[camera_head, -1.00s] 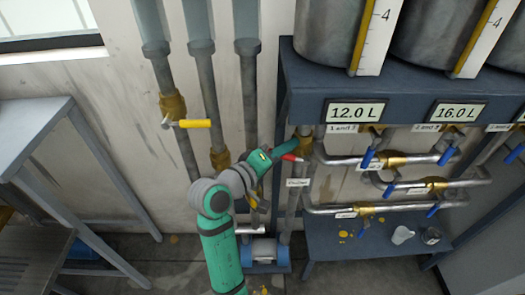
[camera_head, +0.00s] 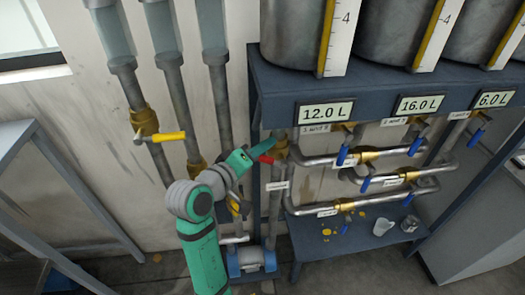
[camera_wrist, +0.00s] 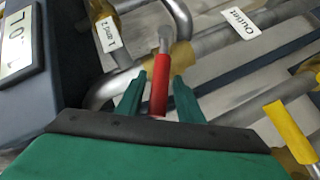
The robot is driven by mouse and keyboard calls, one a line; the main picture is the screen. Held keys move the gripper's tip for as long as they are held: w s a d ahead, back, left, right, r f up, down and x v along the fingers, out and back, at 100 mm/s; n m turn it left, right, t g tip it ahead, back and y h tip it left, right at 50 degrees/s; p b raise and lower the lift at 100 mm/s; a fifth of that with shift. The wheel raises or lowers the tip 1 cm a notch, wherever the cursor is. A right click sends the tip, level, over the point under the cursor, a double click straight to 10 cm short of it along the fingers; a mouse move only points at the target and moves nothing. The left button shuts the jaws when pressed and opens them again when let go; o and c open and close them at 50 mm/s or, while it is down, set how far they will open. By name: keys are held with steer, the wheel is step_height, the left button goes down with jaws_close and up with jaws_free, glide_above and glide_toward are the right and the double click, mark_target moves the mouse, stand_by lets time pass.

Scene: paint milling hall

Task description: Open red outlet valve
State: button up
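The red outlet valve handle (camera_head: 265,159) sticks out to the left from a brass valve body (camera_head: 280,147) on a vertical pipe under the left tank. My gripper (camera_head: 256,152) is at this handle, its fingers partly hidden in the head view. In the wrist view, the red handle (camera_wrist: 159,86) stands between the two green fingers of my gripper (camera_wrist: 159,82). The fingers are apart, with a gap visible on either side of the handle. The "Outlet" label (camera_wrist: 240,22) shows behind, on the pipe.
Blue-handled valves (camera_head: 343,155) and pipes lie to the right under the shelf with the 12.0 L display (camera_head: 324,112). A yellow handle (camera_head: 168,137) sits on a pipe to the left. A pump (camera_head: 252,260) stands below.

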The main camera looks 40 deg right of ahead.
steer(key=shift+s+d, duration=0.15)
steer(key=shift+s, duration=0.1)
steer(key=v, duration=1)
steer(key=shift+a, duration=0.4)
steer(key=shift+c, duration=0.4)
